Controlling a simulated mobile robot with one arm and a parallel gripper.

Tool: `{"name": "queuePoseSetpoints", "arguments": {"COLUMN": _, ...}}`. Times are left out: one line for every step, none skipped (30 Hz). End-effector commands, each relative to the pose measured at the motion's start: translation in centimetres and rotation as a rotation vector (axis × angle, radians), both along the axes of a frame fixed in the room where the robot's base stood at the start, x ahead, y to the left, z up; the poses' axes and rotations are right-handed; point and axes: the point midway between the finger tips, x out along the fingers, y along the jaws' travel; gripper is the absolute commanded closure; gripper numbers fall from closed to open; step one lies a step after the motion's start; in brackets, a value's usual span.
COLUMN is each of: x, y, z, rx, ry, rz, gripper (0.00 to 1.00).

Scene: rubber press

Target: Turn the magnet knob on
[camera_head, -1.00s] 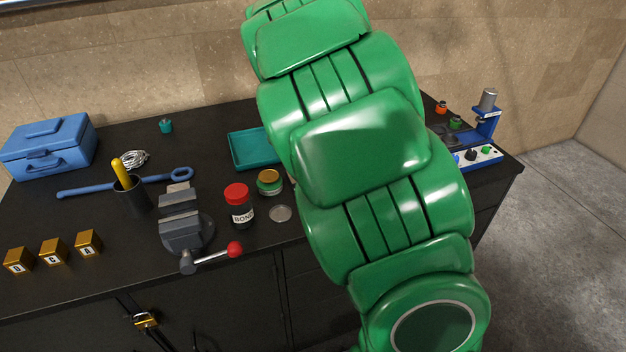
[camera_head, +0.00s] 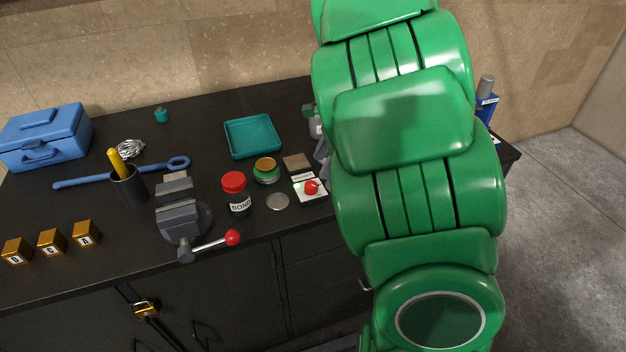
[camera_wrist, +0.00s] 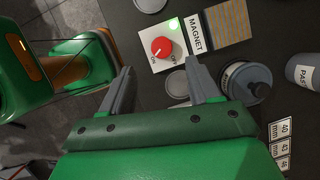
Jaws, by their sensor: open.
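The magnet knob (camera_wrist: 162,47) is a red dial on a white plate with ON and OFF marks. A small green light (camera_wrist: 173,24) glows on the plate. The MAGNET label (camera_wrist: 195,35) is beside it. In the head view the red knob (camera_head: 312,187) is at the bench's front edge, just left of my arm. In the wrist view my gripper (camera_wrist: 158,66) is open, its two grey fingers apart to either side below the knob, not visibly touching it. In the head view my arm hides most of the gripper.
A brown striped pad (camera_wrist: 228,20) adjoins the label. A round lid (camera_head: 277,201), the red-capped bond jar (camera_head: 238,203) and a green tin (camera_head: 266,171) stand left of the knob. A vise (camera_head: 183,215) is further left. A teal tray (camera_head: 252,136) lies behind.

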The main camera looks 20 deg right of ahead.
Motion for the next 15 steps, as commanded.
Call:
{"name": "queuePoseSetpoints", "arguments": {"x": 0.0, "y": -0.2, "z": 0.0, "rx": 0.009, "ry": -0.003, "rz": -0.014, "gripper": 0.39}}
{"name": "queuePoseSetpoints", "arguments": {"x": 0.0, "y": -0.2, "z": 0.0, "rx": 0.012, "ry": -0.004, "rz": -0.018, "gripper": 0.39}}
{"name": "queuePoseSetpoints", "arguments": {"x": 0.0, "y": -0.1, "z": -0.1, "rx": 0.016, "ry": -0.006, "rz": -0.023, "gripper": 0.39}}
{"name": "queuePoseSetpoints", "arguments": {"x": 0.0, "y": -0.1, "z": -0.2, "rx": 0.017, "ry": -0.007, "rz": -0.024, "gripper": 0.39}}
{"name": "queuePoseSetpoints", "arguments": {"x": 0.1, "y": 0.0, "z": -0.4, "rx": 0.018, "ry": -0.007, "rz": -0.024, "gripper": 0.39}}
{"name": "queuePoseSetpoints", "arguments": {"x": 0.1, "y": 0.1, "z": -0.7, "rx": 0.018, "ry": -0.007, "rz": -0.023, "gripper": 0.39}}
{"name": "queuePoseSetpoints", "arguments": {"x": 0.2, "y": 0.3, "z": -1.0, "rx": 0.017, "ry": -0.007, "rz": -0.023, "gripper": 0.39}}
{"name": "queuePoseSetpoints", "arguments": {"x": 0.2, "y": 0.4, "z": -1.3, "rx": 0.017, "ry": -0.006, "rz": -0.022, "gripper": 0.39}}
{"name": "queuePoseSetpoints", "arguments": {"x": 0.2, "y": 0.6, "z": -1.8, "rx": 0.018, "ry": -0.005, "rz": -0.021, "gripper": 0.39}}
{"name": "queuePoseSetpoints", "arguments": {"x": 0.3, "y": 0.8, "z": -2.2, "rx": 0.018, "ry": -0.005, "rz": -0.021, "gripper": 0.39}}
{"name": "queuePoseSetpoints", "arguments": {"x": 0.3, "y": 1.0, "z": -2.6, "rx": 0.018, "ry": -0.005, "rz": -0.021, "gripper": 0.39}}
{"name": "queuePoseSetpoints", "arguments": {"x": 0.5, "y": 1.2, "z": -3.1, "rx": 0.017, "ry": -0.005, "rz": -0.020, "gripper": 0.39}}
{"name": "queuePoseSetpoints", "arguments": {"x": 0.5, "y": 1.3, "z": -3.5, "rx": 0.017, "ry": -0.007, "rz": -0.020, "gripper": 0.39}}
{"name": "queuePoseSetpoints", "arguments": {"x": 0.6, "y": 1.5, "z": -3.9, "rx": 0.015, "ry": -0.007, "rz": -0.020, "gripper": 0.39}}
{"name": "queuePoseSetpoints", "arguments": {"x": 0.7, "y": 1.6, "z": -4.4, "rx": 0.015, "ry": -0.007, "rz": -0.020, "gripper": 0.39}}
